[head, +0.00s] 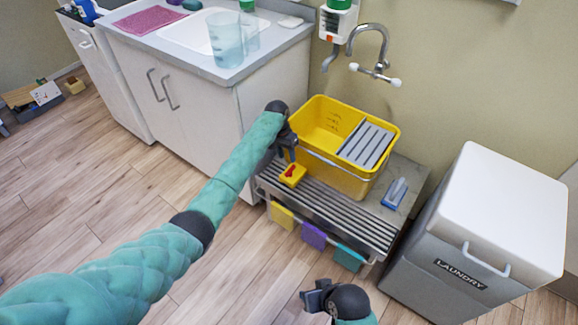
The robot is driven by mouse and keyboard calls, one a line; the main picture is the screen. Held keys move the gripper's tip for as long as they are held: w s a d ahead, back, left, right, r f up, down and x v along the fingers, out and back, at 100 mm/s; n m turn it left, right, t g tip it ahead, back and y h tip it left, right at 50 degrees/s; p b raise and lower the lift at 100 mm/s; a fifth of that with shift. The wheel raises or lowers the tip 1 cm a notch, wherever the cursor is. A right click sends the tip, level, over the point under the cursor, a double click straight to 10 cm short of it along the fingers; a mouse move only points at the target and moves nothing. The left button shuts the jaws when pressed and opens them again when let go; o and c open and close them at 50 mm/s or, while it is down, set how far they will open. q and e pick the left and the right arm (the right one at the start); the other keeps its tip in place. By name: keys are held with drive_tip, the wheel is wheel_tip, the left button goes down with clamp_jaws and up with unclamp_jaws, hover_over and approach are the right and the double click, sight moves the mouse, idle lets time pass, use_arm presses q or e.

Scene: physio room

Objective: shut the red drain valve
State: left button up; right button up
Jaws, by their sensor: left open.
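The red drain valve (289,170) is a small red piece on a yellow block low at the front left of the yellow mop bucket (345,179). The bucket stands on a slatted metal rack. My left gripper (290,154) is open, just above and behind the red piece in the picture, and covers part of the bucket's left corner. I cannot tell whether its fingers touch the valve. My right gripper (312,297) is low in the picture, in front of the rack and away from the bucket; its fingers are too unclear to read.
The metal rack (320,207) has yellow, purple and teal cloths along its front and a blue-handled brush (396,190) on its right. A grey laundry bin (430,265) stands close on the right. The sink cabinet (190,105) stands on the left. A wall tap (376,70) is above the bucket.

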sight(290, 173)
use_arm(q)
drive_tip(key=f, duration=0.5)
drive_tip(key=d+f, duration=0.1)
drive_tip(key=f, duration=0.1)
drive_tip(key=shift+s+f, duration=0.35)
drive_tip(key=shift+s, duration=0.05)
clamp_jaws()
